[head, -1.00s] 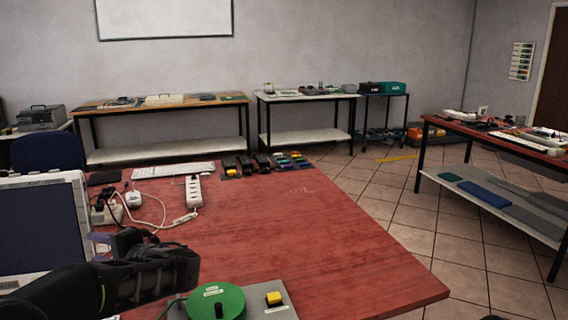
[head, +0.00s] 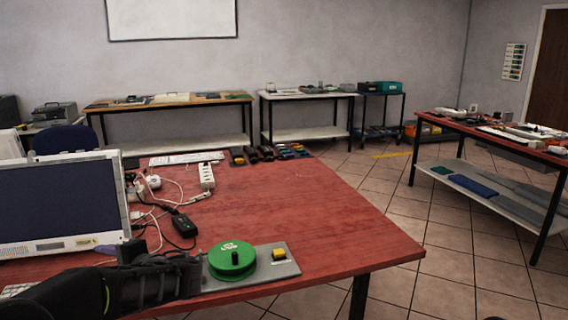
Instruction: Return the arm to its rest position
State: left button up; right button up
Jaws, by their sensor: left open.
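My left arm comes in from the lower left, over the front of the red table (head: 310,215). My left gripper (head: 130,250) is a small dark shape in front of the laptop-like screen (head: 65,200). It is open, and I see nothing held in it. The green reel (head: 232,262) and its grey plate with a yellow button (head: 279,254) are just right of my black forearm. White cables (head: 165,205) and a black adapter (head: 184,226) lie behind the gripper. My right gripper is out of view.
A white power strip (head: 206,178), a keyboard (head: 187,158) and several small dark devices (head: 265,153) lie at the table's back. The table's right half is bare. Another red-topped bench (head: 480,130) stands to the right across clear tiled floor (head: 400,200).

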pick_arm(q)
jog(key=s+d+f+m+g+h+p, duration=0.1)
jog(key=s+d+f+h, duration=0.3)
jog(key=f, duration=0.5)
jog(key=s+d+f+g+h+p, duration=0.25)
jog(key=d+f, duration=0.35)
jog(key=f, duration=0.3)
jog(key=s+d+f+m+g+h+p, duration=0.1)
jog(key=s+d+f+h, duration=0.25)
jog(key=f, duration=0.55)
jog(key=s+d+f+n+h+p, duration=0.3)
jog(key=s+d+f+n+h, duration=0.1)
jog(key=s+d, duration=0.6)
jog(key=s+d+f+n+h+p, duration=0.3)
jog(key=s+d+n, duration=0.3)
jog(key=s+d, duration=0.5)
jog(key=shift+s+d+f+h+p, duration=0.2)
jog(key=shift+d+f+h+p, duration=0.25)
jog(key=shift+h, duration=0.35)
jog(key=shift+a+g, duration=0.15)
jog(key=shift+g, duration=0.1)
